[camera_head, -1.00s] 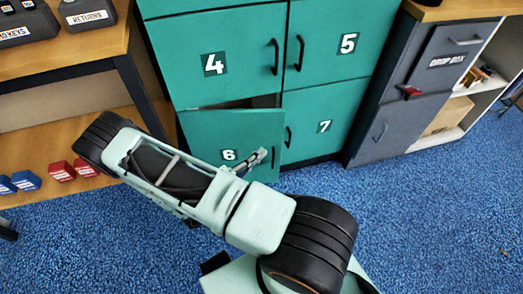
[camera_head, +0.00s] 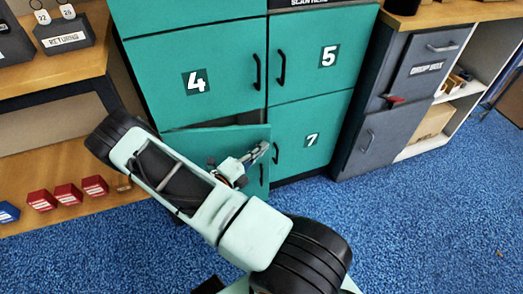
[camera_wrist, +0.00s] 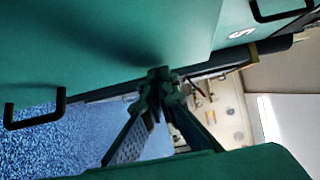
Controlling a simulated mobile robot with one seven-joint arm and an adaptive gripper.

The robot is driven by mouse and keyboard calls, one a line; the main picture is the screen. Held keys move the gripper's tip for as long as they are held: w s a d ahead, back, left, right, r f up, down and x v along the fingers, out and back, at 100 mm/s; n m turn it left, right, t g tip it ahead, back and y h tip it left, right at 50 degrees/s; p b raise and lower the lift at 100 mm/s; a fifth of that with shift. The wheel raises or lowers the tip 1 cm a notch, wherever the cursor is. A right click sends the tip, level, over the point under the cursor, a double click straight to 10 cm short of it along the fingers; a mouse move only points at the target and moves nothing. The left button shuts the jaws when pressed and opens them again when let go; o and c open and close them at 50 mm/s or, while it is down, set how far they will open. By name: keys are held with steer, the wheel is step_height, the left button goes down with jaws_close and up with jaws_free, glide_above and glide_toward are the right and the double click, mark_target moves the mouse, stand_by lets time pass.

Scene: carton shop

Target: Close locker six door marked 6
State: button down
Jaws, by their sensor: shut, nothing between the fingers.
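The teal locker six door (camera_head: 195,141) stands ajar below locker 4, with a dark gap along its top edge. Its number is hidden behind my arm in the head view. My gripper (camera_head: 259,152) is shut and empty, in front of the door's upper right part in that view. Whether it touches the door cannot be told. In the wrist view my gripper's fingers (camera_wrist: 160,76) come together at the centre, with teal locker surfaces above and below.
Locker doors 4 (camera_head: 225,75), 5 (camera_head: 345,55) and 7 (camera_head: 325,120) look shut. A grey drop box cabinet (camera_head: 390,120) stands to the right. A wooden shelf (camera_head: 100,208) with red and blue blocks is at the left. Blue carpet (camera_head: 430,220) lies open in front.

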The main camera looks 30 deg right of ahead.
steer(key=w+d+t, duration=0.1)
steer(key=w, duration=0.1)
steer(key=w+d+n+t, duration=0.1)
steer(key=w, duration=0.2)
steer(key=w+d+n+t+y, duration=0.1)
steer(key=w+d, duration=0.1)
steer(key=w, duration=0.1)
steer(key=shift+p, duration=0.3)
steer(key=shift+w+r, duration=0.1)
steer(key=shift+w, duration=0.25)
